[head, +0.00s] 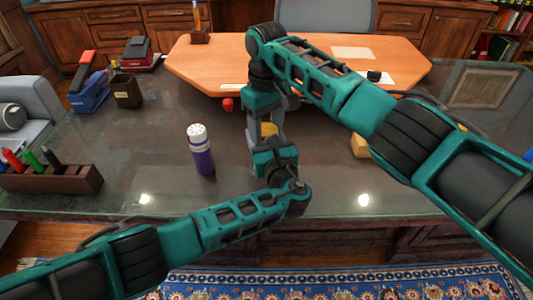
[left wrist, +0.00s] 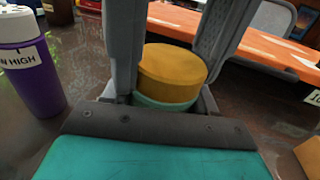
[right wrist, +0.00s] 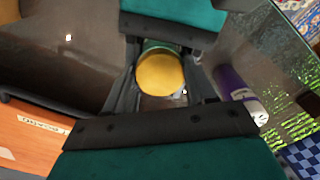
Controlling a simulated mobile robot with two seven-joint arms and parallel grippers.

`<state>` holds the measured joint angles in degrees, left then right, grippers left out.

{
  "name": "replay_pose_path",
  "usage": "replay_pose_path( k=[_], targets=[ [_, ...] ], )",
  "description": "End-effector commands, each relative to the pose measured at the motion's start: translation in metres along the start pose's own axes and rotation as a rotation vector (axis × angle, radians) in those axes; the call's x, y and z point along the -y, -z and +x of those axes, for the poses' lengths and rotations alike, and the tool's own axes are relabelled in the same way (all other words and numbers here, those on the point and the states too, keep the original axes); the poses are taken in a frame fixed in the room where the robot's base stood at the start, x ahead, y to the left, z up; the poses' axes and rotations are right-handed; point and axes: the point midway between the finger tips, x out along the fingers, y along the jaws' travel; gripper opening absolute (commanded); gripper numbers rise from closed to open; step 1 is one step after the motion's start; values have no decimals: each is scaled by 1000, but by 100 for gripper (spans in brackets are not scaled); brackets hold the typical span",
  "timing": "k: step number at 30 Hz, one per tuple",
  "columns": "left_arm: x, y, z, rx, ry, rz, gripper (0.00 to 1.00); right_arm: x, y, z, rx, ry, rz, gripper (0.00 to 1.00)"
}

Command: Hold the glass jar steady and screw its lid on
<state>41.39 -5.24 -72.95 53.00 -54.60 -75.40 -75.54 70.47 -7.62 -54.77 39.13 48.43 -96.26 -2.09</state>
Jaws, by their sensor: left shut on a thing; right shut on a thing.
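The yellow lid (left wrist: 172,68) sits on top of the greenish glass jar (left wrist: 165,103), which shows only as a narrow band below it. The lid also shows in the head view (head: 269,129) and, from above, in the right wrist view (right wrist: 160,75). My left gripper (head: 264,146) comes in low from the front and is shut on the jar. My right gripper (head: 266,122) reaches down from above and is shut on the lid. The fingers hide most of the jar. I cannot tell how far the lid is threaded.
A purple bottle with a white cap (head: 202,158) stands close on the left. A wooden block (head: 360,146) lies to the right, partly behind my right arm. A marker rack (head: 52,180) is at the left edge. An orange board (head: 205,60) lies behind. The dark desk front is clear.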

Motion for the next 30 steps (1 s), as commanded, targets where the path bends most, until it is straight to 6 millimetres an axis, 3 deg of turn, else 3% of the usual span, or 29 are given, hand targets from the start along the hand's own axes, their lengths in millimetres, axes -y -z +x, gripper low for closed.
replay_pose_path(
  k=[5, 6, 15, 24, 30],
  targets=[
    [0, 0, 0, -1, 0, 1, 0, 0, 0, 0, -2, 0, 57, 19],
    [0, 0, 0, -1, 0, 1, 0, 0, 0, 0, -2, 0, 56, 56],
    [0, 0, 0, -1, 0, 1, 0, 0, 0, 0, -1, 0, 56, 85],
    [0, 0, 0, -1, 0, 1, 0, 0, 0, -3, -2, 0, 55, 85],
    [0, 0, 0, -1, 0, 0, 0, 0, 1, -32, -5, -1, 55, 85]
  ],
)
